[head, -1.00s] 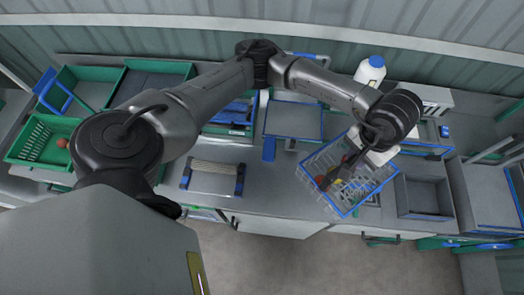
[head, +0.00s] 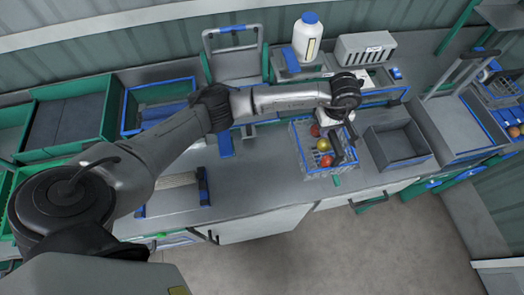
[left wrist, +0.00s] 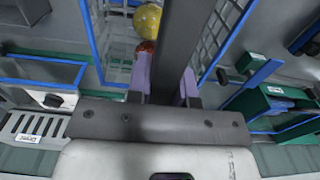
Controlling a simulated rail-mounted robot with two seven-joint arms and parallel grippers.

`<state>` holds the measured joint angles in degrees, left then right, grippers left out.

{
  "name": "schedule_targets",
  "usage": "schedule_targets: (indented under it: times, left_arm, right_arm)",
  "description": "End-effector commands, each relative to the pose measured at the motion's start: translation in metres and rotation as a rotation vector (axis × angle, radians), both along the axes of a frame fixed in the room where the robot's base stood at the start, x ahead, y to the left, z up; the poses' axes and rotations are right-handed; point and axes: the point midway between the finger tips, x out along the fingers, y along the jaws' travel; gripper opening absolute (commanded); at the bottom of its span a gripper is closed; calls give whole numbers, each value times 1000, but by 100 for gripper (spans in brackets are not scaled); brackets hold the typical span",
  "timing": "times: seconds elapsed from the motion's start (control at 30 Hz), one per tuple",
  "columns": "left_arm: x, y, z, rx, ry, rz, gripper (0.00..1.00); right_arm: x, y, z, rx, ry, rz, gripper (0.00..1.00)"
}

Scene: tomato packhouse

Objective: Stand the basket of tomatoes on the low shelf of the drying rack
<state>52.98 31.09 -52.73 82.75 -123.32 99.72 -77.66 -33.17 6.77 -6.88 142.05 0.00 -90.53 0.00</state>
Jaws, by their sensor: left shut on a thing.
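The basket of tomatoes (head: 303,148) is a clear wire basket with a blue rim, at the counter's front edge right of centre in the head view. It holds red and yellow tomatoes. My left gripper (head: 338,130) is over its right side, shut on its dark handle. In the left wrist view the handle runs between the finger pads of the gripper (left wrist: 166,88), with a yellow tomato (left wrist: 147,20) beyond. I cannot tell whether the basket touches the counter. A green-posted frame with a grey shelf (head: 503,14) at the upper right may be the drying rack. My right gripper is not in view.
A grey open bin (head: 397,163) stands just right of the basket. A white bottle (head: 308,38) and a white slotted box (head: 365,48) stand behind. Another blue-rimmed wire basket (head: 500,88) is at the far right.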

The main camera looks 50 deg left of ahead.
Motion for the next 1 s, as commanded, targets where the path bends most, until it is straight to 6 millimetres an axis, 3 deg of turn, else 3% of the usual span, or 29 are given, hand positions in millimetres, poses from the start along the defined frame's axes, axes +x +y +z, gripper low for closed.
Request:
schedule_targets:
  times: [0.17,0.63,1.0]
  left_arm:
    - [-12,8,-7,0,0,1,0]
    - [-84,51,-55,1,2,0,0]
    - [-100,60,-72,0,-1,-1,0]
  right_arm:
    - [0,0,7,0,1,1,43]
    - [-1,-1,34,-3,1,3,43]
    - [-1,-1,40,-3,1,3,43]
